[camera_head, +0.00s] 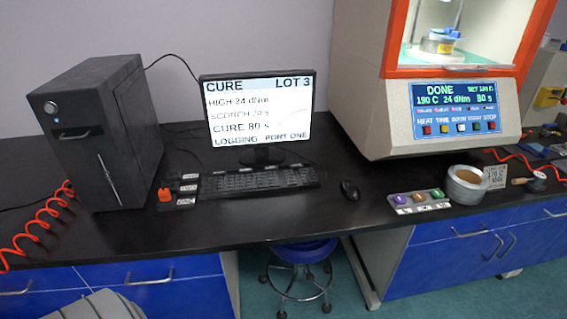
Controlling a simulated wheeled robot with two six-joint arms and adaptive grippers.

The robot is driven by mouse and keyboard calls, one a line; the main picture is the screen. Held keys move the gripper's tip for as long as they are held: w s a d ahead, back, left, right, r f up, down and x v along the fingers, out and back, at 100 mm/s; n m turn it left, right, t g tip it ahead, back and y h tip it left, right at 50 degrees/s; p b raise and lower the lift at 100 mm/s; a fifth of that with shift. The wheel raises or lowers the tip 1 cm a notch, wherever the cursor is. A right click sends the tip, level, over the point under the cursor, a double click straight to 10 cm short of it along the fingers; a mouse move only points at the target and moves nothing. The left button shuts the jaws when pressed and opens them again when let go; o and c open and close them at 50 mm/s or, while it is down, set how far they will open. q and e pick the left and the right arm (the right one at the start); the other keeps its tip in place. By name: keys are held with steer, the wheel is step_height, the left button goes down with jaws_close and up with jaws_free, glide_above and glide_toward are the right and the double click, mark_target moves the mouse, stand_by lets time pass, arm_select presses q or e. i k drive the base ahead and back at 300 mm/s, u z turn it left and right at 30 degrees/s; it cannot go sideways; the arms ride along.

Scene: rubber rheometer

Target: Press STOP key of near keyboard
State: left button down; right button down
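A black keyboard (260,182) lies on the black bench in front of the monitor (258,110). Small white labels run along its back edge, too small to read, so I cannot tell which key is STOP. The monitor reads CURE, LOT 3, HIGH 24 dNm, CURE 80 s, LOGGING PORT ONE. That panel's display reads DONE. Neither of my grippers is in view.
A black computer tower (100,130) stands at left, with an orange block (165,195) and labelled black pieces (187,188) beside the keyboard. Bench front is mostly clear.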

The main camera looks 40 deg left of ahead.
mark_target(243, 171)
steer(key=u, duration=0.2)
steer(key=i, duration=0.7)
steer(key=u, duration=0.5)
